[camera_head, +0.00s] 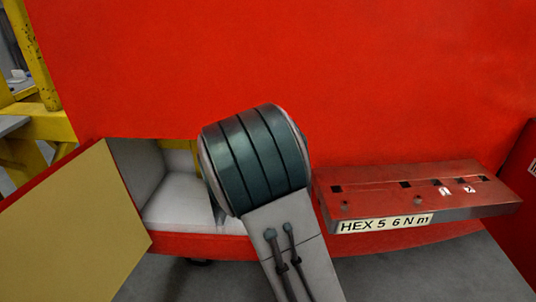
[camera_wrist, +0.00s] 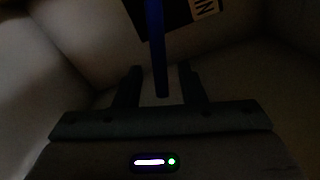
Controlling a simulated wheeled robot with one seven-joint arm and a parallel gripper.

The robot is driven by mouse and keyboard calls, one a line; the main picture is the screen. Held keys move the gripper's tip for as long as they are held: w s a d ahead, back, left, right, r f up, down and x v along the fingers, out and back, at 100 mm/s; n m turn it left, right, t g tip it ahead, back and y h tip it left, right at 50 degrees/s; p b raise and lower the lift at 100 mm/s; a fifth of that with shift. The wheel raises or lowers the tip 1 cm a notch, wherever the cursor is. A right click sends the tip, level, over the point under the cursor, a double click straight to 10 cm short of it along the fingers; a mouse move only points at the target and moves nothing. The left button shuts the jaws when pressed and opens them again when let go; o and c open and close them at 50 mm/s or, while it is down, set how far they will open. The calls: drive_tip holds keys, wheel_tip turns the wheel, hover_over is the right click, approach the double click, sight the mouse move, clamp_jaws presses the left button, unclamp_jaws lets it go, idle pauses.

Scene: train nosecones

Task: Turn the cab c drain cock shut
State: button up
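In the wrist view, a blue bar (camera_wrist: 156,50), which looks like the cock's handle, comes down from the top of the picture. Its lower end lies between the two dark fingers of my gripper (camera_wrist: 160,72). My gripper is open, with a gap showing on both sides of the bar. I cannot tell how near the bar is in depth. The valve body is out of view. In the head view my arm hides my gripper and the handle.
Pale walls close in around my gripper. In the head view, an open compartment (camera_head: 180,200) has its flap (camera_head: 75,225) swung out left.

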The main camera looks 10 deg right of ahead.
drive_tip(key=shift+w+d, duration=0.1)
drive_tip(key=shift+w, duration=0.2)
clamp_jaws()
